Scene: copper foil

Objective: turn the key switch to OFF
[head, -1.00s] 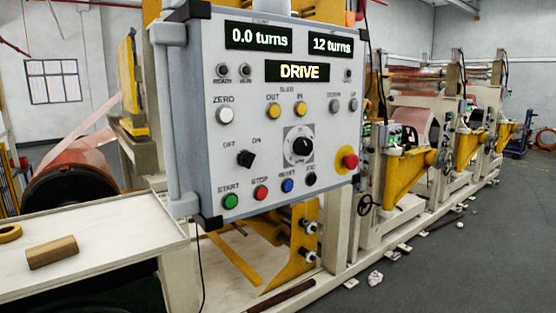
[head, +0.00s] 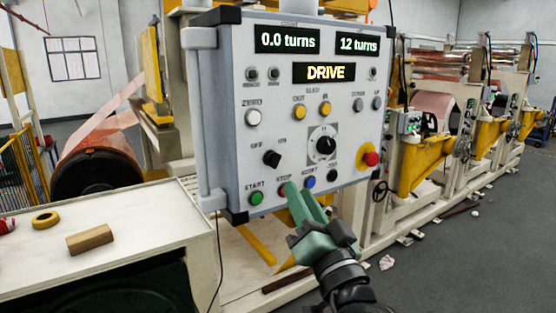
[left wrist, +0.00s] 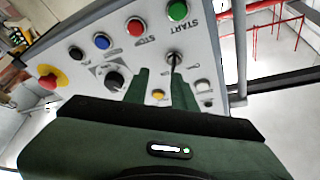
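The key switch (head: 272,158) is a black knob on the grey control panel (head: 225,100), between the OFF and ON labels. I cannot surely tell which label it points to. In the left wrist view the key switch (left wrist: 174,60) shows near the tip of the finger on the picture's right. My left gripper (head: 298,190) has green fingers, spread apart and empty, in front of the panel's lower edge, below and right of the key switch. The fingers also show in the left wrist view (left wrist: 159,80). My right gripper is not in view. The display (head: 324,72) reads DRIVE.
Near the key switch are the green START button (head: 256,198), the red STOP button (head: 284,190), the blue RESET button (head: 309,182) and a black dial (head: 326,146). A red emergency button (head: 370,158) is at the right. A table (head: 60,260) with a wooden block (head: 90,240) stands left.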

